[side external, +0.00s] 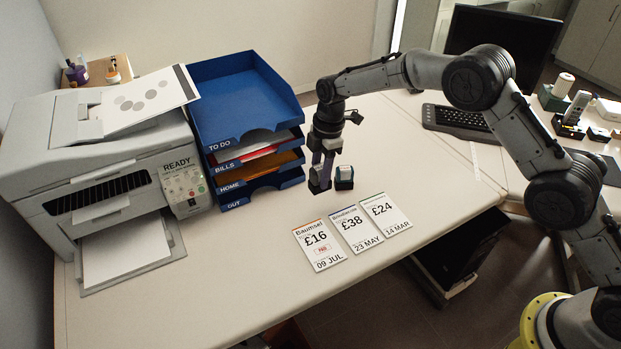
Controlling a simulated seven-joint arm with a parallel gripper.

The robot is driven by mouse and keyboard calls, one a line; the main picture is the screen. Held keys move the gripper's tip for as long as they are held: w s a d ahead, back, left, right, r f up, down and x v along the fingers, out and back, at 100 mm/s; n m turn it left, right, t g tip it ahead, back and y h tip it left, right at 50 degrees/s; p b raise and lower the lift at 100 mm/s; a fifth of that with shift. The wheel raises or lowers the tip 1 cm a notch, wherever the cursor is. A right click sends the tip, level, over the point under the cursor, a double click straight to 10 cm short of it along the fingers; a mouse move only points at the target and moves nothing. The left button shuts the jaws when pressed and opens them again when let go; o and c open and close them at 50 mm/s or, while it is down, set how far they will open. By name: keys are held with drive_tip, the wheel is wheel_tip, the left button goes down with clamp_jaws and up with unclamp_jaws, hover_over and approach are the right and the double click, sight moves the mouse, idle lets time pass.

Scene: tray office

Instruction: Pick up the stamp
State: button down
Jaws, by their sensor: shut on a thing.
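My gripper (324,160) points down over the desk, just right of the blue letter trays. It is shut on the stamp (319,183), a small dark block whose lower part shows below the fingers. The fingers hide most of the stamp's upper part. A small dark box with a pale top (344,177), perhaps an ink pad, sits close to the right of the stamp. I cannot tell whether the stamp touches the desk.
Three price cards (355,229) lie in front of my gripper. Blue stacked trays (237,110) and a printer (100,150) stand to the left. A keyboard (458,121) and monitor (505,40) are behind right.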

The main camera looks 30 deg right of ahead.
drive_tip(key=s+d+r, duration=0.2)
drive_tip(key=s+r, duration=0.2)
drive_tip(key=s, duration=0.4)
drive_tip(key=shift+s+d, duration=0.3)
drive_tip(key=shift+s, duration=0.1)
drive_tip(key=shift+r, duration=0.1)
drive_tip(key=c, duration=1.1)
unclamp_jaws()
clamp_jaws()
unclamp_jaws()
drive_tip(key=c, duration=0.4)
drive_tip(key=shift+s+d+f, duration=0.4)
drive_tip(key=shift+s+f, duration=0.1)
drive_tip(key=shift+f, duration=1.35)
drive_tip(key=shift+s+d+f, duration=0.45)
drive_tip(key=shift+f, duration=1.45)
drive_tip(key=shift+s+d+f, duration=0.4)
drive_tip(key=shift+s+f, duration=0.1)
drive_tip(key=shift+f, duration=1.35)
